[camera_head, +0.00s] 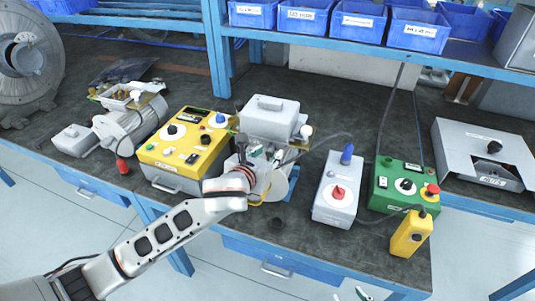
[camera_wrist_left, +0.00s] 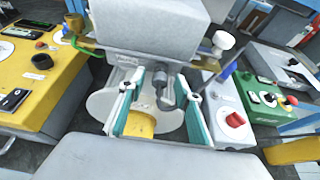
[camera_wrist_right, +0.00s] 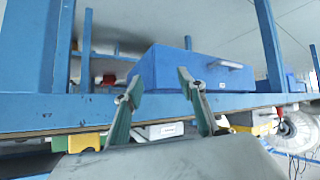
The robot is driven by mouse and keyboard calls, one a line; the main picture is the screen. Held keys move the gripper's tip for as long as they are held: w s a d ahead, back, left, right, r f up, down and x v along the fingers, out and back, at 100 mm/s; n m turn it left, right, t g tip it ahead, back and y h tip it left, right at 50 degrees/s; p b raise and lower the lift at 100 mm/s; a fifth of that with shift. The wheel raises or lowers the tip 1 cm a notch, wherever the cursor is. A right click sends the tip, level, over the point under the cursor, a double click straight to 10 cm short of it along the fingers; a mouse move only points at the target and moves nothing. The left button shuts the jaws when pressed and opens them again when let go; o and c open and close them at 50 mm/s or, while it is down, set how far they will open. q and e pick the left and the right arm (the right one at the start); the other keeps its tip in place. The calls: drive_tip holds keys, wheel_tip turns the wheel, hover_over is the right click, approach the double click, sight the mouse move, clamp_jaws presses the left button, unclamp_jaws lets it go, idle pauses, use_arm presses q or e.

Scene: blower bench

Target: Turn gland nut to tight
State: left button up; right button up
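The grey machine with a box-shaped housing (camera_head: 269,118) stands mid-bench; the housing fills the top of the left wrist view (camera_wrist_left: 150,25). A dark grey cylindrical fitting with a cable, apparently the gland nut (camera_wrist_left: 158,78), sticks out below the housing. My left gripper (camera_head: 262,155) is in front of it. In the left wrist view its teal fingers (camera_wrist_left: 157,100) are spread, one on each side of the fitting, with gaps visible. A yellow part (camera_wrist_left: 140,123) shows lower between the fingers. My right gripper (camera_wrist_right: 158,88) is open and empty, low before the bench front; its fingertips show at the head view's bottom edge (camera_head: 354,294).
A yellow control box (camera_head: 180,150) stands left of the machine. A grey box with a red knob (camera_head: 338,192), a green box (camera_head: 405,185) and a yellow pendant (camera_head: 410,235) stand right. A blue drawer (camera_wrist_right: 190,68) is before my right gripper. Blue bins (camera_head: 358,22) line the shelf.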

use_arm(q)
clamp_jaws()
drive_tip(key=shift+d+m+t+y, duration=0.2)
drive_tip(key=shift+m+t+y, duration=0.1)
drive_tip(key=shift+m+y, duration=0.55)
drive_tip(key=shift+s+f+m+y, duration=0.1)
drive_tip(key=shift+m+y, duration=0.25)
drive_tip(key=shift+m, duration=0.7)
unclamp_jaws()
drive_tip(key=v, duration=1.2)
drive_tip(key=shift+f, duration=0.25)
